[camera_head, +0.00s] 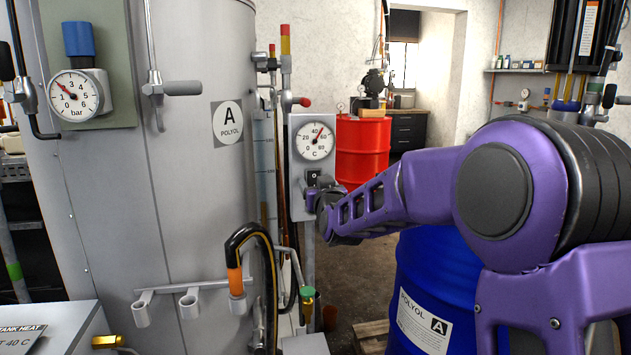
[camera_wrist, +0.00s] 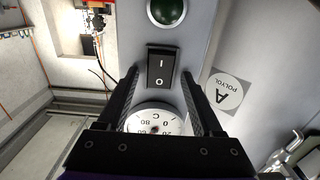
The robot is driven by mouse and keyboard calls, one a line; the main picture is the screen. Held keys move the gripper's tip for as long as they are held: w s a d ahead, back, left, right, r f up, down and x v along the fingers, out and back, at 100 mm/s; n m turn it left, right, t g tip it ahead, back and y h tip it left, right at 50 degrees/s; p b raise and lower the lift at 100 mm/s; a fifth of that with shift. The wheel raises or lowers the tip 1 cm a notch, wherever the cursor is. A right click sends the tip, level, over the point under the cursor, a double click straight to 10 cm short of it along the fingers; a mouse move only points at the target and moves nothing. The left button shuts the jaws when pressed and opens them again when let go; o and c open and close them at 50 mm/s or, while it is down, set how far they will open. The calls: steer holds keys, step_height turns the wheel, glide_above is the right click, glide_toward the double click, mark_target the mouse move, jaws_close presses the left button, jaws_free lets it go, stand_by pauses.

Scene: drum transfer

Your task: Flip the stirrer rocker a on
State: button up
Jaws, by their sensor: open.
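The stirrer rocker is a black switch (camera_wrist: 161,68) marked I and O, on a grey panel (camera_wrist: 200,45) in the wrist view. In the head view the rocker (camera_head: 313,176) is small, just below the temperature dial. My gripper (camera_wrist: 160,78) is open, with one black finger on each side of the rocker in the wrist picture and nothing between them. In the head view my gripper (camera_head: 323,197) is at the panel's lower part, partly covering it. I cannot tell whether the fingers touch the panel, or which way the rocker is tipped.
A round temperature dial (camera_head: 315,138) sits above the rocker. A green lamp (camera_wrist: 167,10) is on the rocker's other side. The grey tank A (camera_head: 180,190) stands left, with a black hose (camera_head: 248,238) in front. A blue drum (camera_head: 440,280) stands below my arm; a red drum (camera_head: 362,150) is behind.

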jaws_close()
steer(key=shift+f, duration=0.1)
steer(key=shift+f+t, duration=0.2)
steer(key=shift+t, duration=0.3)
steer(key=shift+s+f+t+y, duration=0.1)
steer(key=shift+t+y, duration=0.3)
steer(key=shift+t, duration=0.7)
